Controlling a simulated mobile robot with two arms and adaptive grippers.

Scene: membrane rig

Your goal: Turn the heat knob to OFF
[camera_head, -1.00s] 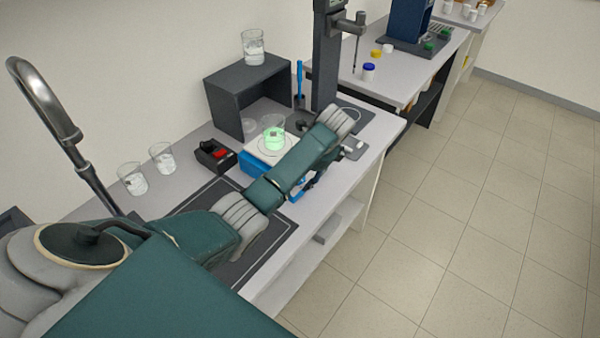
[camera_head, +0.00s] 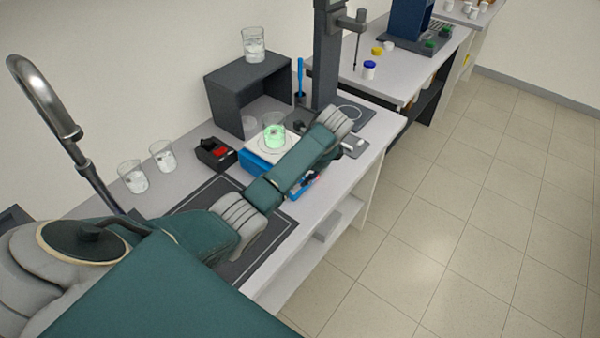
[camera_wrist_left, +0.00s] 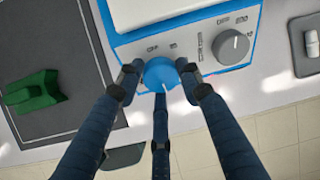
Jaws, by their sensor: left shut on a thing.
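The white and blue hotplate (camera_head: 256,164) stands on the bench with a beaker of green-glowing liquid (camera_head: 274,138) on its top. In the left wrist view its front panel (camera_wrist_left: 196,52) shows a blue knob (camera_wrist_left: 161,74) and, to the right, a grey knob (camera_wrist_left: 233,46). The panel lettering is too small to read. My left gripper (camera_wrist_left: 160,82) is shut on the blue knob, with fingers on both sides and one below. In the head view my left arm hides the knobs. My right gripper is not in view.
A small black and red box (camera_head: 216,153) and two beakers (camera_head: 133,177) (camera_head: 163,157) stand left of the hotplate. A dark shelf (camera_head: 248,88) holds another beaker (camera_head: 254,46). A green object (camera_wrist_left: 34,92) lies on a dark mat (camera_wrist_left: 55,60). Open floor lies right.

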